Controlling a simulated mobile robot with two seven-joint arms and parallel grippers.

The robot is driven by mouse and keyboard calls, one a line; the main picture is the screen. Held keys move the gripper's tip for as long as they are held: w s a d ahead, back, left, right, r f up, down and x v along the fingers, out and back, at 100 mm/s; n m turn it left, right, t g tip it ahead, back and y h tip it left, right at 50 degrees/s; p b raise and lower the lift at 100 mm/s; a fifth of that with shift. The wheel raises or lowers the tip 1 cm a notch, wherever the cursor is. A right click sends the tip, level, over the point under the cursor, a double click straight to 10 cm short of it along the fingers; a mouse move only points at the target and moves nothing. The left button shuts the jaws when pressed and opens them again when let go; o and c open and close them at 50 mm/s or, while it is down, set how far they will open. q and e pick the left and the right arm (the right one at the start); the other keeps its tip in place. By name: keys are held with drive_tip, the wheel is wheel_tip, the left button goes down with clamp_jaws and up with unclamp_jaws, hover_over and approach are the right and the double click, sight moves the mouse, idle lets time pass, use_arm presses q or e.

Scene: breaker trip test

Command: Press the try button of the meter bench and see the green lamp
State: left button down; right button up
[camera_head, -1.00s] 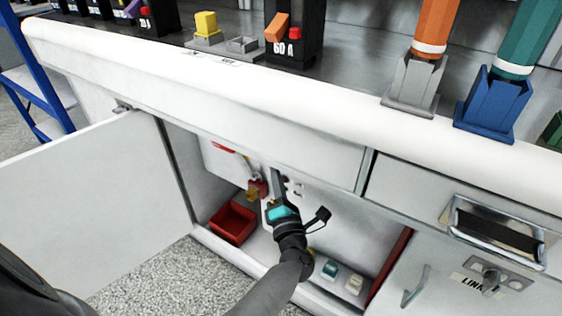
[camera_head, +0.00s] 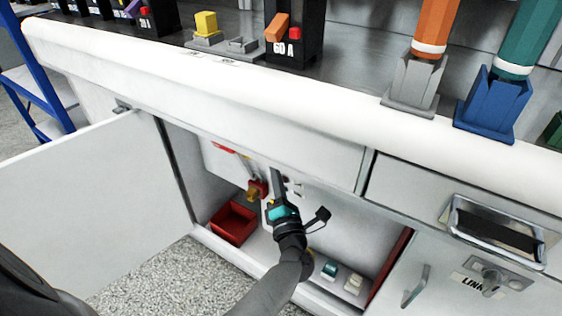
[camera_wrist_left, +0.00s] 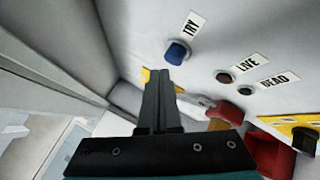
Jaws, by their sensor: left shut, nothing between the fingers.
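In the left wrist view, the blue try button (camera_wrist_left: 177,52) sits on a white panel beside a TRY label (camera_wrist_left: 189,26). The lamp at the DEAD label is green (camera_wrist_left: 246,89) and looks dark. The lamp at the LIVE label is dark red (camera_wrist_left: 223,77) and also looks unlit. My left gripper (camera_wrist_left: 158,73) is shut and empty, its fingertips just below and left of the button in the picture; I cannot tell whether they touch. In the head view, my left gripper (camera_head: 276,172) reaches into the open cupboard under the bench. My right gripper is out of view.
The cupboard door (camera_head: 90,205) stands open at left. A red bin (camera_head: 233,223) and small green and cream items (camera_head: 330,269) are on the cupboard floor. A red handle (camera_head: 258,189) hangs beside my gripper. The bench edge (camera_head: 300,105) lies above.

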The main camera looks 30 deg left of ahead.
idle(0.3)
use_arm(q)
drive_tip(key=shift+w, duration=0.1)
drive_tip(key=shift+w+b, duration=0.35)
drive_tip(key=shift+w+d+b, duration=0.1)
drive_tip(key=shift+w+b, duration=0.2)
drive_tip(key=shift+w, duration=0.2)
idle(0.6)
idle(0.3)
drive_tip(key=shift+s+p, duration=0.5)
drive_tip(key=shift+s, duration=0.45)
drive_tip(key=shift+s, duration=0.1)
